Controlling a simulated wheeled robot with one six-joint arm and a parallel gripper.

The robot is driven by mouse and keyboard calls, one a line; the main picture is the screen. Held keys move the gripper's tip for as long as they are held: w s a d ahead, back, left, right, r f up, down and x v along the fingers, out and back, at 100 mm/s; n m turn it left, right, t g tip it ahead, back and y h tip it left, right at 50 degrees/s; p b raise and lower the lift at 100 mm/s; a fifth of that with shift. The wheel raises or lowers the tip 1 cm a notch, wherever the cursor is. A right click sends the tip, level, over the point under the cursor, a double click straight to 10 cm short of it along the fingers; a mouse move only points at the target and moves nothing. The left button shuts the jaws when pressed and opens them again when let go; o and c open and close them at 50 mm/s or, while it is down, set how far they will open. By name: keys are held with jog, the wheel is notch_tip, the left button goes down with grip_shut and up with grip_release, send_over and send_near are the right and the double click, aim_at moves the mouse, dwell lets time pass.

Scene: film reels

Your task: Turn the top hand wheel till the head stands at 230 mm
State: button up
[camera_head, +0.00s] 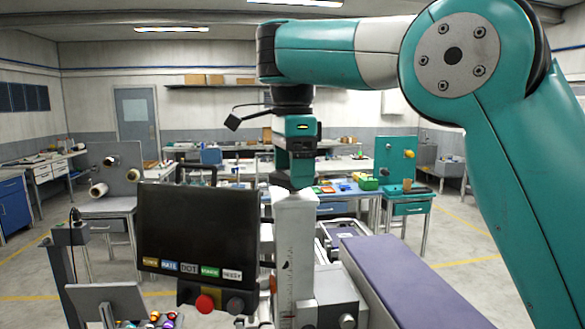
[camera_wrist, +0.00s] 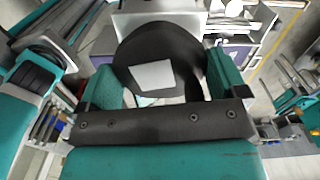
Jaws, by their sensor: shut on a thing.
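The top hand wheel is a round black disc (camera_wrist: 150,42) with a pale patch at its middle, seen in the wrist view. My gripper (camera_wrist: 163,82) has its two teal fingers on the left and right of the wheel and is shut on it. In the head view my gripper (camera_head: 297,178) points down onto the top of a white column (camera_head: 297,225), hiding most of the wheel. The column has a scale of small marks down its front; its numbers are too small to read. A grey block (camera_head: 335,300), perhaps the head, sits low on the column.
A dark screen (camera_head: 195,225) with a row of coloured labels stands left of the column, with a red knob (camera_head: 205,304) below it. A long purple-topped bed (camera_head: 405,285) runs to the right. Benches (camera_head: 400,205) stand behind. Open floor (camera_head: 470,250) shows at right.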

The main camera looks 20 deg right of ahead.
dwell(0.3)
jog(key=o, duration=0.6)
jog(key=shift+r, duration=0.1)
